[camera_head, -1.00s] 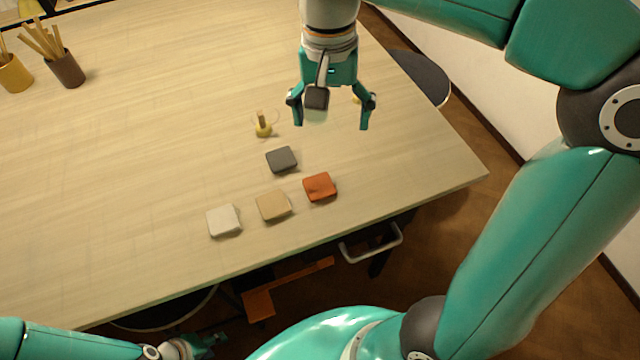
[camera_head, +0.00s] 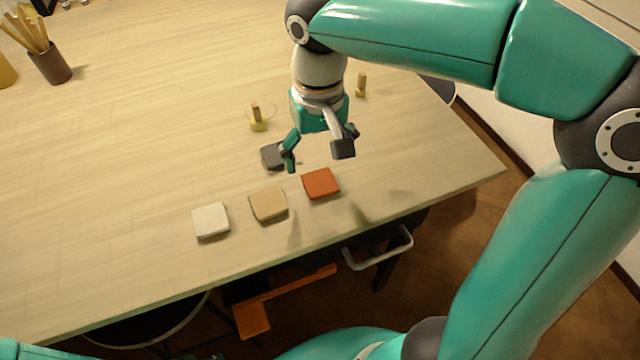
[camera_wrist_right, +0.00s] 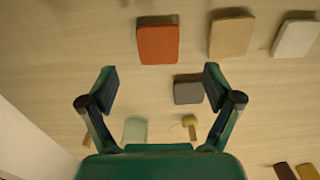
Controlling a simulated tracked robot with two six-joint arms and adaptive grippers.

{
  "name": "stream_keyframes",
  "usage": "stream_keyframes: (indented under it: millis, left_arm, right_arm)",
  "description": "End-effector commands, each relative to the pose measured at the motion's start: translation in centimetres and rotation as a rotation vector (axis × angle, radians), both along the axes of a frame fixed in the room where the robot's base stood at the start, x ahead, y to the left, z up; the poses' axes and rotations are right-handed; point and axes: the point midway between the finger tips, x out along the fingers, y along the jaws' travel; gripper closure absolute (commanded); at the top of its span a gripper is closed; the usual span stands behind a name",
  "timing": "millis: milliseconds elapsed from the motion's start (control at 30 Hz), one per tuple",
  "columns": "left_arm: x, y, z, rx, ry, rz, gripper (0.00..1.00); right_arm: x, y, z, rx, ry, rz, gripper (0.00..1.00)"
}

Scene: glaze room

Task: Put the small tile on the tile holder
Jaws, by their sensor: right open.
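My right gripper (camera_head: 318,150) is open and empty above the table, near the grey tile (camera_head: 273,156). One finger partly covers that tile in the head view. In the right wrist view the grey tile (camera_wrist_right: 188,90) shows between my open fingers (camera_wrist_right: 160,72), nearer the right one. It looks smaller than the orange tile (camera_head: 321,183), tan tile (camera_head: 268,204) and white tile (camera_head: 211,220). A pale green piece (camera_wrist_right: 135,130) shows near the palm in the wrist view; in the head view it is hidden. I cannot tell which thing is the tile holder. My left gripper is out of view.
A brown cup of sticks (camera_head: 50,66) stands at the far left. The table's left part (camera_head: 120,170) is clear.

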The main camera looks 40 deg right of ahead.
Motion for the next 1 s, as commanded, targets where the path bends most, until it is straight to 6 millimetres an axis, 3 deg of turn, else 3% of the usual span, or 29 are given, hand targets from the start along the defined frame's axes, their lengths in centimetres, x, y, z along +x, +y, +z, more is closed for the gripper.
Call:
stream_keyframes:
  millis: [267,600,900,1000]
  left_arm:
    - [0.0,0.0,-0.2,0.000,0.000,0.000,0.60]
    - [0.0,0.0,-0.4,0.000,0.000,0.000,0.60]
    - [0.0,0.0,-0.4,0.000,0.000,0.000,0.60]
    - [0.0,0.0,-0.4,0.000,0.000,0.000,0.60]
  right_arm:
    - [-0.1,0.0,-2.0,0.001,0.002,0.001,0.10]
    - [-0.2,-0.2,-6.3,-0.001,0.003,0.001,0.10]
    - [-0.2,-0.2,-6.7,0.000,0.000,0.002,0.10]
    - [-0.2,-0.2,-6.7,0.000,0.000,0.002,0.27]
